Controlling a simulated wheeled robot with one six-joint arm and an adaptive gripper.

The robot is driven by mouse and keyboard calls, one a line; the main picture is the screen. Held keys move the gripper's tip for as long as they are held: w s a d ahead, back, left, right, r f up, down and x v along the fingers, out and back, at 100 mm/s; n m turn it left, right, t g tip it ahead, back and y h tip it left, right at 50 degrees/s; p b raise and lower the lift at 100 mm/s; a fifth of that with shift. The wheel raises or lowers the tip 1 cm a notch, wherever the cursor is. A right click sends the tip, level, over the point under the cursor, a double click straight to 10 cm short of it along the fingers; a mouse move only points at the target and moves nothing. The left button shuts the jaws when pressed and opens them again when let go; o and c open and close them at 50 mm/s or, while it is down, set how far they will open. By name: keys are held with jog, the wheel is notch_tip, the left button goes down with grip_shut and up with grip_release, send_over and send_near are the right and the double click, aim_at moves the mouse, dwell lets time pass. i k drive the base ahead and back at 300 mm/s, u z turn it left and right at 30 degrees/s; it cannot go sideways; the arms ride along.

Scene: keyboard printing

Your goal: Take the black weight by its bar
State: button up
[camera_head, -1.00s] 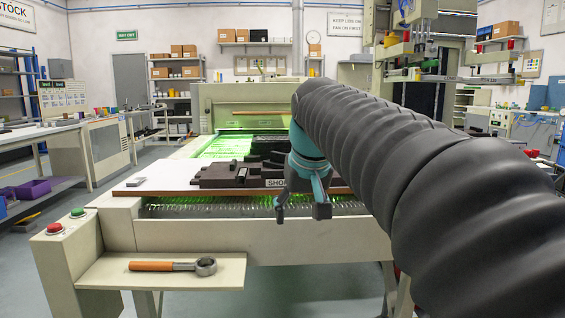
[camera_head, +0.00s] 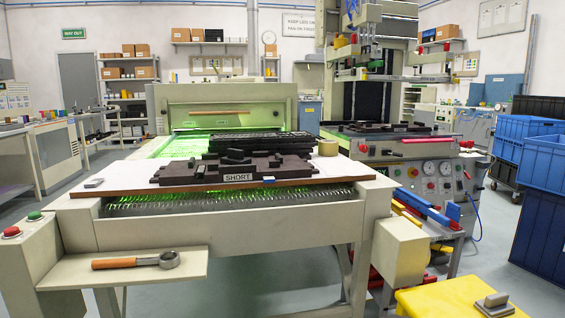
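I cannot surely pick out a black weight with a bar. A dark stepped block with a "SHORT" label (camera_head: 190,176) lies on the white-topped board (camera_head: 118,178) at the front of the machine. Black slab-like pieces (camera_head: 255,142) lie stacked behind it, and their details are too small to tell. A small grey block with a raised handle (camera_head: 493,302) sits on a yellow surface at the lower right. My gripper and arm are out of view.
A wire-mesh conveyor (camera_head: 250,196) runs under the board. A ring-ended tool with an orange handle (camera_head: 128,263) lies on the front shelf (camera_head: 75,275). A tape roll (camera_head: 327,147) stands on the board's right. Blue crates (camera_head: 553,160) stand at the right. Floor shows between machine and crates.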

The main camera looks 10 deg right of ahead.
aim_at(235, 157)
jog(key=z, duration=0.2)
jog(key=k, duration=0.1)
jog(key=u, duration=0.85)
jog(key=i, duration=1.25)
jog(key=z, duration=0.45)
